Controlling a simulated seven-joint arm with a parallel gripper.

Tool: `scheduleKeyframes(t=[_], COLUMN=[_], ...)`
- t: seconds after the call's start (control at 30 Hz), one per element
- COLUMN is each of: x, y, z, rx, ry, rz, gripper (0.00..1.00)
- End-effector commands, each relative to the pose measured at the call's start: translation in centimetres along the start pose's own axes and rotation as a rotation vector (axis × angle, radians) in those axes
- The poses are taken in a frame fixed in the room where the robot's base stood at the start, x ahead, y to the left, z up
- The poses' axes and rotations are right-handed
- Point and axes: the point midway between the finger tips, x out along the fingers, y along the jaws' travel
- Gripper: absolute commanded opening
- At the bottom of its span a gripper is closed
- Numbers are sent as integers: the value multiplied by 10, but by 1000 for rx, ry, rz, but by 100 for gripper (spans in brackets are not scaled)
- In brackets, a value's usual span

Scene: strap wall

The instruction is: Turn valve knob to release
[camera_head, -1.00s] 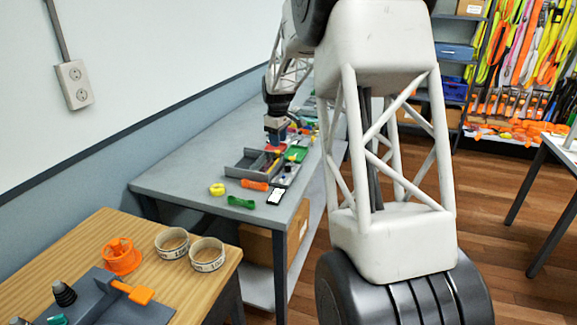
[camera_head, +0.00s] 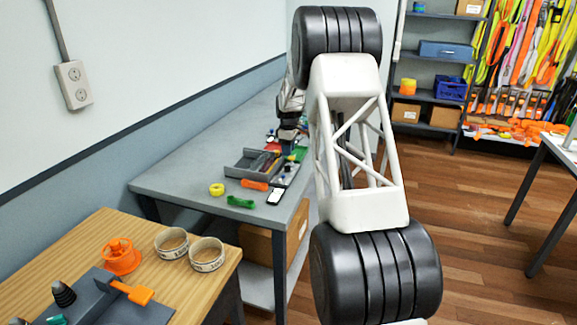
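An orange T-shaped handle (camera_head: 132,291) sits on a grey fixture (camera_head: 110,306) on the wooden table at the lower left; it may be the valve knob, but I cannot tell for sure. A dark ribbed cone-shaped knob (camera_head: 63,293) and a teal piece (camera_head: 57,320) stand on the same fixture. My gripper (camera_head: 287,147) is small and dark over the far part of the grey table, close to the grey tray's far side. It is far from the orange handle. Its fingers are too small and partly hidden to show whether they are open or hold anything.
The grey table (camera_head: 180,185) holds a divided tray (camera_head: 250,164), a yellow ring (camera_head: 216,189), an orange piece (camera_head: 255,185), a green piece (camera_head: 241,202) and a phone-like item (camera_head: 276,197).

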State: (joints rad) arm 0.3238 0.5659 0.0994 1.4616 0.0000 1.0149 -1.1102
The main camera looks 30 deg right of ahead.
Motion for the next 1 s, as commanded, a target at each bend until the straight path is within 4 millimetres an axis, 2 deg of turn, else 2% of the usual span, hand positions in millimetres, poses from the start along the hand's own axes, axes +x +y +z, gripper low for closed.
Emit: scheduleKeyframes(t=[0.37,1.0], x=[7,72], y=[0,-1], z=[0,0], rx=[1,1], ry=[0,-1], rz=[0,-1], gripper=[37,37])
